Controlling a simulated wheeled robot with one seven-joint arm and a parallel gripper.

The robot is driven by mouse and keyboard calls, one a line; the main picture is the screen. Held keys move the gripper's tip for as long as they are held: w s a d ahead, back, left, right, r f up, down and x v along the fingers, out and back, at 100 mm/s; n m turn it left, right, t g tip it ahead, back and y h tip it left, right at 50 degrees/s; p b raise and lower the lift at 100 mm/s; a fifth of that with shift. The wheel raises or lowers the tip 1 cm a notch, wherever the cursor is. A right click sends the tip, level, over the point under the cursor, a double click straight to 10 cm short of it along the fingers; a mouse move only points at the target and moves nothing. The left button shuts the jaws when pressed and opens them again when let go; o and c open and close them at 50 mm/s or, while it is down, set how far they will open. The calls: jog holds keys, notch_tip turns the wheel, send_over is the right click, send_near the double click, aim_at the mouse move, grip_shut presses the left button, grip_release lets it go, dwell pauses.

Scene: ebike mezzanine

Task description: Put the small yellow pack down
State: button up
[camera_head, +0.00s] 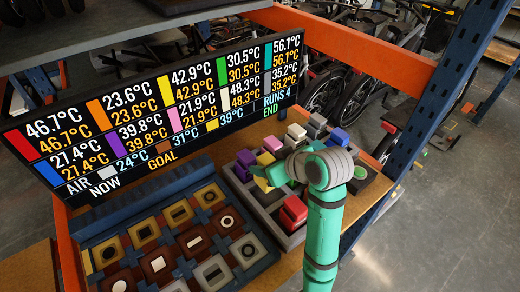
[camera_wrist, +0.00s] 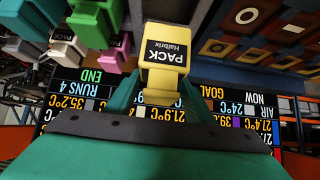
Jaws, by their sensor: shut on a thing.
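The small yellow pack (camera_wrist: 162,75) is held between the two green fingers of my gripper (camera_wrist: 160,104) in the wrist view. Its black label reads "PACK Halbrix" and appears upside down. In the head view, my gripper (camera_head: 262,179) is over the left part of the grey tray (camera_head: 268,212), and a pale yellow pack (camera_head: 265,159) shows right at its fingers. My gripper hides part of the tray. I cannot tell whether the pack's underside touches anything.
Purple (camera_head: 245,157), pink (camera_head: 272,144), white (camera_head: 297,132) and red (camera_head: 293,210) packs stand in the tray. A board of marked square pads (camera_head: 175,213) lies to the left. A temperature display (camera_head: 150,110) stands behind. A green button (camera_head: 360,172) is at right.

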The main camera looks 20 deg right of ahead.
jog(key=shift+w+f, duration=0.4)
jog(key=shift+f, duration=3.2)
jog(key=shift+f, duration=0.55)
jog(key=o, duration=1.6)
jog(key=shift+o, duration=0.2)
jog(key=v, duration=1)
jog(key=shift+s+r, duration=0.25)
jog(key=shift+s, duration=0.05)
